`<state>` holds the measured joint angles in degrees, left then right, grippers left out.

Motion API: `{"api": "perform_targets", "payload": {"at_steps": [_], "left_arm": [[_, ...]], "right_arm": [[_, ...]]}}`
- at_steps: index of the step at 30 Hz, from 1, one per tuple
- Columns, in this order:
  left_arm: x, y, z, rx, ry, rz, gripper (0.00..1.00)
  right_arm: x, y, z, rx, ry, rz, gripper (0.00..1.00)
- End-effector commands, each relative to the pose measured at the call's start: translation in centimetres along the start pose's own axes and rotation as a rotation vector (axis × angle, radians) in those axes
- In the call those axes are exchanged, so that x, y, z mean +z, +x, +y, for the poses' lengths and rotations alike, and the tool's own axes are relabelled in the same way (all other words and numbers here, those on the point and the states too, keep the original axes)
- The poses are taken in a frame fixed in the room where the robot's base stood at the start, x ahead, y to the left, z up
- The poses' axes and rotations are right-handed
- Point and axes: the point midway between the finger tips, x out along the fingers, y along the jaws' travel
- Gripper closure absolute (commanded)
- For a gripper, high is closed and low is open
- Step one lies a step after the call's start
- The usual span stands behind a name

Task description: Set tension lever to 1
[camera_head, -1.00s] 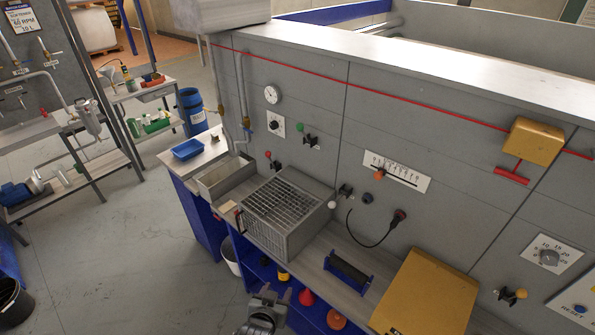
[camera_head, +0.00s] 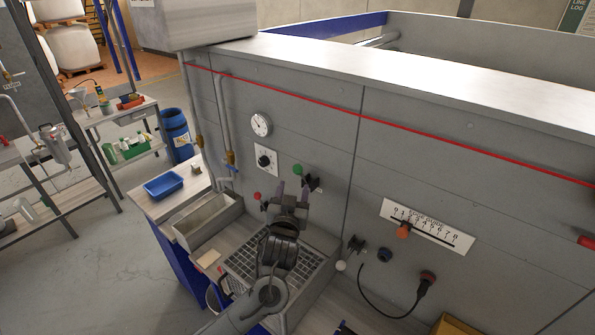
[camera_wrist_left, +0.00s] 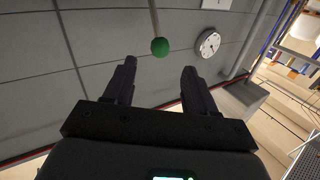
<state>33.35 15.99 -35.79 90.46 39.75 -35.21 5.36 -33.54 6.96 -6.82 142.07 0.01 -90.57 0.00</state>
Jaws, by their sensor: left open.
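A lever with a green ball knob (camera_head: 299,169) sticks out of the grey panel; no label tells whether it is the tension lever. My left gripper (camera_head: 292,191) is open, its fingers pointing up at the panel just below the green knob. In the left wrist view the green knob (camera_wrist_left: 160,47) on its thin rod shows just beyond the open, empty fingertips (camera_wrist_left: 159,70), in line with the gap between them. A lever with a red knob (camera_head: 257,196) is to the left, and one with a white knob (camera_head: 341,266) is lower right. My right gripper is not in view.
A round gauge (camera_head: 261,124) and a dial (camera_head: 264,160) are on the panel to the left. A numbered scale with an orange slider (camera_head: 404,231) and a black cable plug (camera_head: 427,278) are to the right.

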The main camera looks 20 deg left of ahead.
Motion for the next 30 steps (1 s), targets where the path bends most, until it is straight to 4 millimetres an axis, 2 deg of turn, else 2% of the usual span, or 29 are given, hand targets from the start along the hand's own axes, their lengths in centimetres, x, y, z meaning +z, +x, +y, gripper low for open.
{"api": "perform_targets", "payload": {"at_steps": [15, 22, 30], "left_arm": [[-0.1, 7.2, 0.0, 0.000, 0.001, -0.004, 0.44], [0.1, 8.9, 0.1, 0.001, -0.001, -0.003, 0.44], [0.2, 9.6, 0.0, 0.000, -0.001, -0.004, 0.44]], "right_arm": [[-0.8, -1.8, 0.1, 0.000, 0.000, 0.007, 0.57], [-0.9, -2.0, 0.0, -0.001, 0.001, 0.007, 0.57], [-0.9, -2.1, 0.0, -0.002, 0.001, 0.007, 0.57]]}}
